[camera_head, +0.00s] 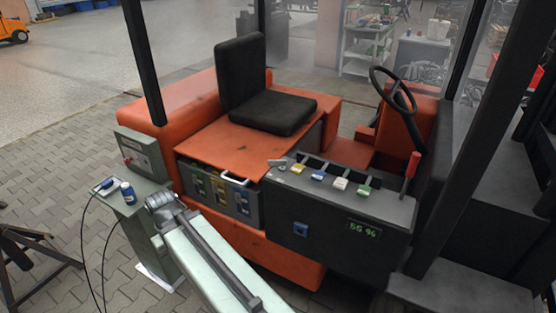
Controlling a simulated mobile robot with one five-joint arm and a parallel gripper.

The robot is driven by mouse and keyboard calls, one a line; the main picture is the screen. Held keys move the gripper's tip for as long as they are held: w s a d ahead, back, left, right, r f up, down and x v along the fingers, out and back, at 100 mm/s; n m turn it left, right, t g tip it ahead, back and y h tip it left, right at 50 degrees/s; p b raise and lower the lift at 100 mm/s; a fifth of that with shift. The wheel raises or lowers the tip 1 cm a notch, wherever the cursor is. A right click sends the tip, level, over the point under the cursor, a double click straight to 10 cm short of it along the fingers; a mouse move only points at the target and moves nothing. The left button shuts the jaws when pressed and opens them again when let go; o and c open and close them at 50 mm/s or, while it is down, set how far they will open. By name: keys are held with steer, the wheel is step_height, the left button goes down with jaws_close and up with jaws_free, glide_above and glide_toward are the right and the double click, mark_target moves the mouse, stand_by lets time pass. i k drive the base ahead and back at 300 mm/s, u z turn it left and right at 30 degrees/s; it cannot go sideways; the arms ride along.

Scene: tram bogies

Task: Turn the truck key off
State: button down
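An orange forklift truck (235,145) with a black seat stands ahead of me. Its dark control panel (340,200) carries several coloured levers along the top and a lit green display (363,230). A small blue square fitting (300,229) sits on the panel's front face, left of the display. It may be the key switch, but it is too small to tell whether a key is in it or how it is turned. My pale arm reaches from the bottom edge up to a grey joint, left of the panel. I cannot make out my gripper.
A red-topped lever (411,168) rises at the panel's right end. Dark posts frame the cab. Open paving lies at left.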

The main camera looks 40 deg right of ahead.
mark_target(281, 163)
steer(key=z, duration=0.1)
steer(key=k, duration=1)
steer(key=z, duration=0.95)
steer(key=i, duration=1)
steer(key=u, duration=0.4)
steer(key=k, duration=0.6)
steer(key=z, duration=0.3)
steer(key=i, duration=0.5)
steer(key=u, duration=0.05)
